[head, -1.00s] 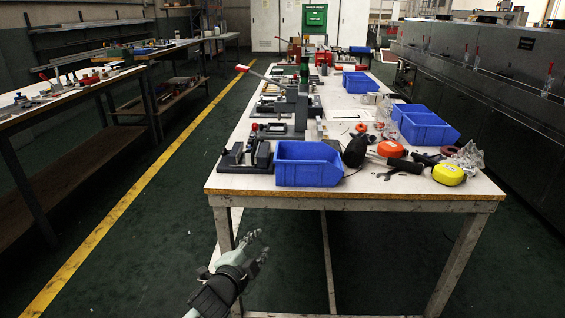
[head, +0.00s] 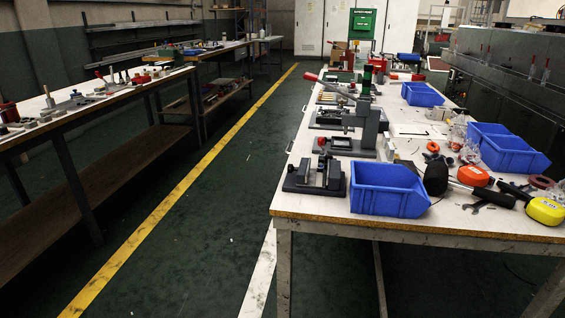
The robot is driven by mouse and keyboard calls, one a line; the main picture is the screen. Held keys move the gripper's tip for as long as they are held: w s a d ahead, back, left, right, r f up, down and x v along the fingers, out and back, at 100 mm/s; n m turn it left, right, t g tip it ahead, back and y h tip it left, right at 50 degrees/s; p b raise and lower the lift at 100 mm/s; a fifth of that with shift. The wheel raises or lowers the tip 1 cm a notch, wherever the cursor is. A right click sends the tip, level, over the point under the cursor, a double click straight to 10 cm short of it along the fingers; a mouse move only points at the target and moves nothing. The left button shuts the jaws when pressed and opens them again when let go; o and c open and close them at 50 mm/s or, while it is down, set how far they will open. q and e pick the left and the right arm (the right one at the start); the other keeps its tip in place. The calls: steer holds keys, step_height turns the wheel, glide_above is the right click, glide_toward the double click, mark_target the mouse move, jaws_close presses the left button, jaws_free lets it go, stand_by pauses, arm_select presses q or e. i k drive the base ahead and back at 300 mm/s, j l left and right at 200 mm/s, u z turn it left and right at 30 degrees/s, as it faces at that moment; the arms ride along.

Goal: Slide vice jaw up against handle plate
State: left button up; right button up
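A small dark vice (head: 315,178) sits at the near left corner of the right-hand workbench (head: 400,222). It has a flat base and upright blocks, with a visible gap between them. The jaw and the handle plate are too small and dark to tell apart, and I cannot tell whether they touch. Neither of my grippers shows in the head view.
A blue bin (head: 390,190) stands just right of the vice. A lever press (head: 367,125) stands behind it. An orange tape (head: 473,176), a yellow tape measure (head: 546,210) and more blue bins crowd the right side. A floor aisle with a yellow line (head: 165,205) is clear.

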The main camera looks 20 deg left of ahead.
mark_target(303, 171)
steer(key=i+j, duration=0.1)
steer(key=j, duration=0.25)
steer(key=i+j, duration=0.1)
steer(key=j, duration=0.3)
steer(key=i+j, duration=0.15)
steer(key=j, duration=0.2)
steer(key=k+j, duration=0.15)
steer(key=j, duration=0.25)
